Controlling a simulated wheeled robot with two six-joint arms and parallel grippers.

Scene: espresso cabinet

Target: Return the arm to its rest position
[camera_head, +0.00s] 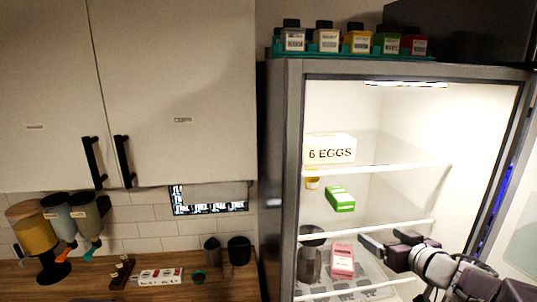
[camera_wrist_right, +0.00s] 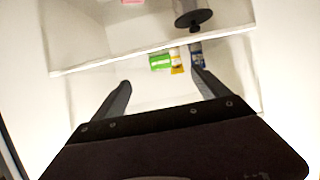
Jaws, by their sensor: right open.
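My right arm comes in from the lower right of the head view. Its right gripper (camera_head: 384,241) is at the open front of the lit fridge (camera_head: 284,160), beside a pink carton (camera_head: 342,261) on a lower shelf. In the right wrist view the right gripper (camera_wrist_right: 161,80) has its two dark fingers spread wide with nothing between them. A green box (camera_wrist_right: 160,62), a yellow item (camera_wrist_right: 177,68) and a blue item (camera_wrist_right: 196,55) show beyond the fingertips. My left gripper is not in view.
The egg box (camera_head: 330,149) and a green carton (camera_head: 340,198) are on fridge shelves. A grey pitcher (camera_head: 309,262) stands low inside. The fridge door (camera_head: 518,215) is open at right. A tray of jars (camera_head: 352,55) is on top. The wooden counter (camera_head: 215,289) lies left.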

